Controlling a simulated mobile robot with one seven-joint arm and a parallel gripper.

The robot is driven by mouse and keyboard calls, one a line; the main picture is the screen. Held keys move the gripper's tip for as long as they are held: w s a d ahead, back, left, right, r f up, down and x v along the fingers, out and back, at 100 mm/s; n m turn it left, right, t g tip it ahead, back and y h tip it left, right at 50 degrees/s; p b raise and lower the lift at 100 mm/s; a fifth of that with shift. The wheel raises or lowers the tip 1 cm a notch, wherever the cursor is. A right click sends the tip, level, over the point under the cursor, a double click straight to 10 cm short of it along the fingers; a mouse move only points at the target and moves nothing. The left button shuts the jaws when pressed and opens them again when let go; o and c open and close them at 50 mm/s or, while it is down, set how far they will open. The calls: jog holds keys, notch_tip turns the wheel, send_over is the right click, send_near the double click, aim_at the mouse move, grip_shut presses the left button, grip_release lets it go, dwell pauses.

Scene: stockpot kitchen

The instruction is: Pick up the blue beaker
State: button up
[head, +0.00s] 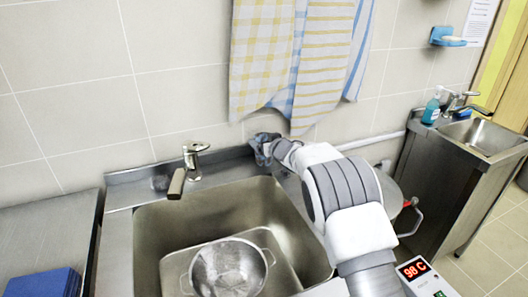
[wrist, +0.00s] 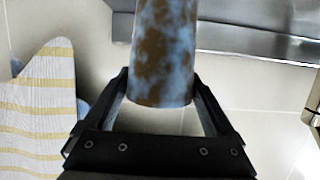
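The blue beaker (wrist: 163,52) shows in the wrist view as a cylinder mottled blue and brown, running out of the top of the picture. My gripper (wrist: 162,82) has one finger on each side of it. The fingertips lie very close to its sides, and I cannot tell whether they touch or press on it. In the head view a small dark and blue shape, my gripper (head: 265,148) with the beaker, is at the wall behind the sink's back right corner, below the towels. The beaker's far end is hidden.
The sink (head: 160,225) holds a metal colander (head: 228,268), with a tap (head: 192,160) behind it. Towels (head: 262,60) hang above my gripper and show in the wrist view (wrist: 40,110). A blue box (head: 45,283) lies at left. A second sink (head: 485,135) stands at right.

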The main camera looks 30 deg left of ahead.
jog(key=c, duration=0.7)
jog(key=shift+r, duration=0.1)
